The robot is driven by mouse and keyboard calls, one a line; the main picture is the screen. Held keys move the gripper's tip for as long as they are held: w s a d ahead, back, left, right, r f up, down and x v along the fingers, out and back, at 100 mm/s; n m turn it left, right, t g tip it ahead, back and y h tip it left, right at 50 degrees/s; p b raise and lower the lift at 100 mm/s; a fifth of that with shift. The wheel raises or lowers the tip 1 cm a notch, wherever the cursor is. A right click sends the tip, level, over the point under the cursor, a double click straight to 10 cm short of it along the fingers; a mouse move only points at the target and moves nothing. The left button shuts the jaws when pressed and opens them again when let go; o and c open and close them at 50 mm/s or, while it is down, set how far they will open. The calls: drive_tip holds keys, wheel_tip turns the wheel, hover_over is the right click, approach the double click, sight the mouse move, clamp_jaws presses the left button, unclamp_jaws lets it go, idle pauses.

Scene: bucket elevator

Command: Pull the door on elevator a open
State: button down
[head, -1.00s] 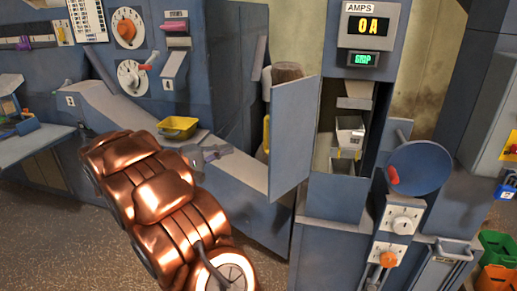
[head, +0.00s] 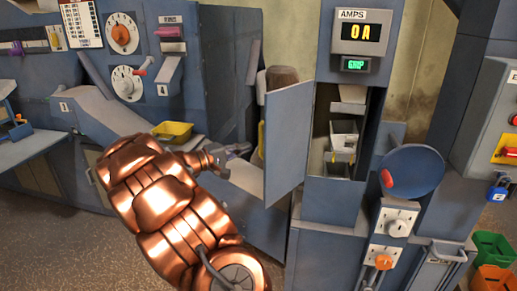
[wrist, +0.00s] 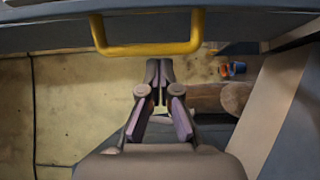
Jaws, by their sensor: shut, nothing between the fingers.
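The blue-grey elevator door (head: 288,140) stands swung open to the left of its cabinet in the head view. Grey buckets (head: 343,143) show in the opening. The door's yellow handle (wrist: 150,48) crosses the top of the wrist view; only a sliver of it shows past the door's left edge in the head view. My gripper (head: 240,150) is left of the door, on its outer side. Its fingers (wrist: 158,65) are shut and empty, with their tips near the handle. I cannot tell whether they touch it.
A yellow tray (head: 173,132) sits on the machine ledge to the left. A round blue disc with a red knob (head: 412,171) and a dial panel (head: 397,222) stand right of the opening. Green and orange bins (head: 492,250) are at the lower right. Brown floor shows at lower left.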

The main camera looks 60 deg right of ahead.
drive_tip(key=shift+s+a, duration=0.15)
drive_tip(key=shift+s, duration=0.85)
drive_tip(key=shift+s+a, duration=0.1)
drive_tip(key=shift+s, duration=0.9)
